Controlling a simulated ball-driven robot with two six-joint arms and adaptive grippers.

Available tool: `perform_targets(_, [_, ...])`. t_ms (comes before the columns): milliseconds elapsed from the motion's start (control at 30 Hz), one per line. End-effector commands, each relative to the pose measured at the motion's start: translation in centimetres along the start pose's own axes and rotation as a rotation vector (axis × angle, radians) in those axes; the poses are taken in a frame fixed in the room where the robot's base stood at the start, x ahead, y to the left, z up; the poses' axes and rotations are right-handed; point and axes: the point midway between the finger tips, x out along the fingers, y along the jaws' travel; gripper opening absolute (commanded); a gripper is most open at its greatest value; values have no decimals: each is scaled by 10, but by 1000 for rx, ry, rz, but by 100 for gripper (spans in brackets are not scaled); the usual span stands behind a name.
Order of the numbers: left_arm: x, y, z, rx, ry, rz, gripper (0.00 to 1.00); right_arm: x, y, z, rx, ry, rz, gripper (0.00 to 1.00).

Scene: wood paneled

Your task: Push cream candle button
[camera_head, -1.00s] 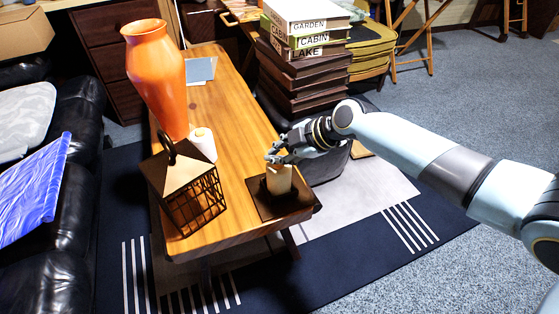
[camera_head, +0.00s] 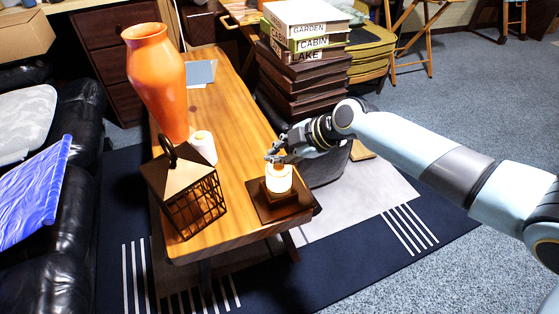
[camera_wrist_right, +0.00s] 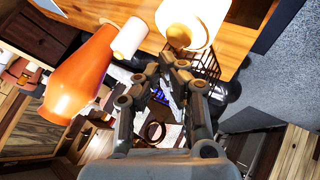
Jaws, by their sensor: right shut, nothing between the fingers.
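The cream candle (camera_head: 279,179) stands upright on a dark square base (camera_head: 289,210) at the near right corner of the wooden table. It glows brightly. My right gripper (camera_head: 272,158) is shut and empty, with its fingertips just above and behind the candle's top; I cannot tell if they touch it. In the right wrist view the glowing candle (camera_wrist_right: 195,18) is at the top, just beyond the shut fingertips of the right gripper (camera_wrist_right: 176,60). A button cannot be made out. My left gripper is not in view.
A dark lantern (camera_head: 186,188), a white candle (camera_head: 203,147) and a tall orange vase (camera_head: 157,80) stand on the table (camera_head: 228,120) left of the cream candle. Stacked books (camera_head: 305,45) rise behind my right gripper. A black sofa (camera_head: 75,220) is at left.

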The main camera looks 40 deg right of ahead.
Motion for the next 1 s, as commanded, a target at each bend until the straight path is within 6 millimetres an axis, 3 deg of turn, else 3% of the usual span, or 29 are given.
perform_targets(467, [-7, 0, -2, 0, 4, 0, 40, -7, 5, -5, -1, 0, 1, 0])
perform_targets(1000, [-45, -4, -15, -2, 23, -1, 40, -45, 33, -33, -2, 0, 1, 0])
